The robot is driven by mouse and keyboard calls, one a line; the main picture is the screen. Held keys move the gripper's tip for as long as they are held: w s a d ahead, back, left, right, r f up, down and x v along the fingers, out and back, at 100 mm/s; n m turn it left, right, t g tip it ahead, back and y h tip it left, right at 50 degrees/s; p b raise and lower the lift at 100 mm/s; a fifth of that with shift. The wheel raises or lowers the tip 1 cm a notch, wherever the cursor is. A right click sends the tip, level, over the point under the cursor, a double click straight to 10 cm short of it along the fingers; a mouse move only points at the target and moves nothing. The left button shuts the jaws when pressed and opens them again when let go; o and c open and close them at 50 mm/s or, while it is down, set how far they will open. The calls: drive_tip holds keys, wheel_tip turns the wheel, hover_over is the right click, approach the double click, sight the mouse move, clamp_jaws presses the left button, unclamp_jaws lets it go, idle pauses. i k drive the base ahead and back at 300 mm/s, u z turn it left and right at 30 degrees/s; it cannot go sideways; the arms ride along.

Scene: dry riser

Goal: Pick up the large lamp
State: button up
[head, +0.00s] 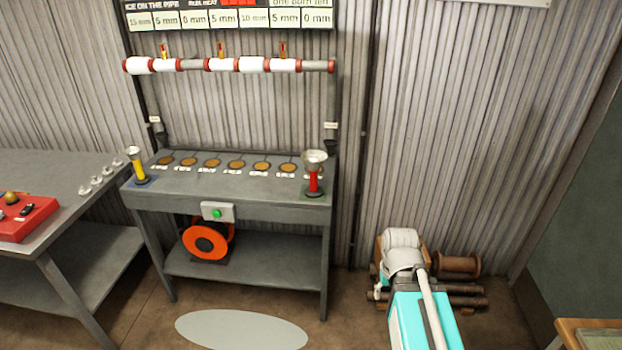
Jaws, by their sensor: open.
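Two torch-like lamps stand upright on the grey workbench (240,194). The larger one, with a red body and a wide silver head (314,172), is at the right end of the bench top on a dark green patch. The smaller one has a yellow body and a narrow pale head (138,166); it stands at the left end on a blue patch. Both stand free, with nothing touching them. My arm shows at the lower right, below and to the right of the bench. My gripper itself cannot be made out in this view.
A row of brown discs (236,164) lies along the bench's back. A white-and-red pipe (230,65) runs above. A green-button box (217,212) is on the front edge. An orange reel (206,242) sits below. A side table (75,200) holds a red panel (25,215).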

sight(314, 159)
drive_tip(key=i, duration=0.9)
